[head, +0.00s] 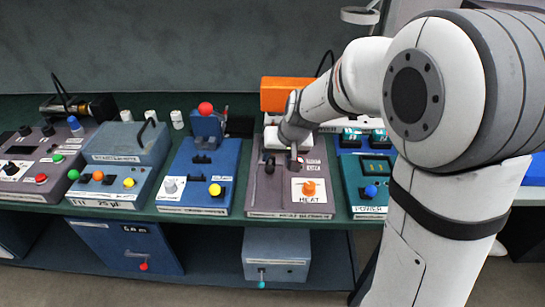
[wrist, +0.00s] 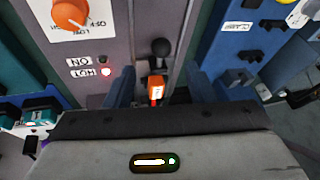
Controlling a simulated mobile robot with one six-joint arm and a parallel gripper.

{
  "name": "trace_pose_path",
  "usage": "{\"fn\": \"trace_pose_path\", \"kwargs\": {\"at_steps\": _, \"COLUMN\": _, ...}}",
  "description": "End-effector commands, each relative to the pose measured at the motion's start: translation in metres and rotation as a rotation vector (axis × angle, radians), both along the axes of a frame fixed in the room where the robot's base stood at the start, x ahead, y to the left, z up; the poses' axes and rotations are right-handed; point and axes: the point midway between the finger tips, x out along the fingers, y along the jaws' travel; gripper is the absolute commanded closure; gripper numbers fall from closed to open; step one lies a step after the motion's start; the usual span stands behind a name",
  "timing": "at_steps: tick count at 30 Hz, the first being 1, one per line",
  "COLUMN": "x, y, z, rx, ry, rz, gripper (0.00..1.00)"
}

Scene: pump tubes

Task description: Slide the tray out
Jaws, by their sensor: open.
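My gripper (head: 293,160) is over the heater panel (head: 265,205). In the wrist view its two blue fingers stand apart, and the gripper (wrist: 162,82) is open. A small orange piece with a white label (wrist: 156,86) shows between the fingers; I cannot tell that either finger touches it. A black ball-topped lever (wrist: 160,48) stands just beyond it. The orange heat knob (head: 309,187) is on the right of the panel; it also shows in the wrist view (wrist: 70,14). No tray can be clearly made out; my gripper and arm hide part of the panel.
A blue panel with a yellow button (head: 215,190) stands left of the heater, and a green power panel (head: 368,190) stands right. An orange box (head: 286,94) is behind. A grey-blue box (head: 276,245) and blue cabinet (head: 120,245) are below the bench.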

Motion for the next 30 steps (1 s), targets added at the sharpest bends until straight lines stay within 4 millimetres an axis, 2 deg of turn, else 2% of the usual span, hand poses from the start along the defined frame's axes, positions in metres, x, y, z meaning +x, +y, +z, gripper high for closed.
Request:
{"fn": "trace_pose_path", "kwargs": {"at_steps": 5, "x": 0.009, "y": 0.007, "z": -0.017, "rx": 0.003, "ry": -0.001, "rz": 0.001, "gripper": 0.5}}
{"fn": "trace_pose_path", "kwargs": {"at_steps": 15, "x": 0.027, "y": 0.018, "z": -0.064, "rx": 0.004, "ry": 0.0, "rz": -0.001, "gripper": 0.5}}
{"fn": "trace_pose_path", "kwargs": {"at_steps": 20, "x": 0.031, "y": 0.021, "z": -0.073, "rx": 0.002, "ry": -0.004, "rz": 0.0, "gripper": 0.5}}
{"fn": "trace_pose_path", "kwargs": {"at_steps": 28, "x": 0.031, "y": 0.021, "z": -0.074, "rx": 0.003, "ry": -0.003, "rz": -0.001, "gripper": 0.5}}
{"fn": "trace_pose_path", "kwargs": {"at_steps": 30, "x": 0.031, "y": 0.02, "z": -0.074, "rx": 0.003, "ry": -0.003, "rz": -0.001, "gripper": 0.56}}
